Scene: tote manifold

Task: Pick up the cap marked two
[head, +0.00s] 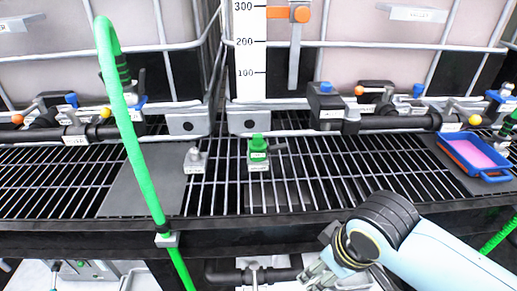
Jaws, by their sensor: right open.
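A small grey fitting (195,160) stands on the dark mat on the grating, left of centre. A green cap-like piece (258,148) sits on a small grey block (258,164) with a handle, near the middle of the grating. Both carry small labels, too small to read, so I cannot tell which is marked two. My right gripper (318,274) is at the bottom, open, below the front edge of the grating and apart from both pieces. It is partly cut off by the frame edge. My left gripper is not in view.
A green hose (132,140) rises in front of the dark mat (135,190). A blue tray (466,151) with a pink inside stands at the right. Black pipes with valves (392,122) run along the back below the caged totes. The dark front beam (250,222) borders the grating.

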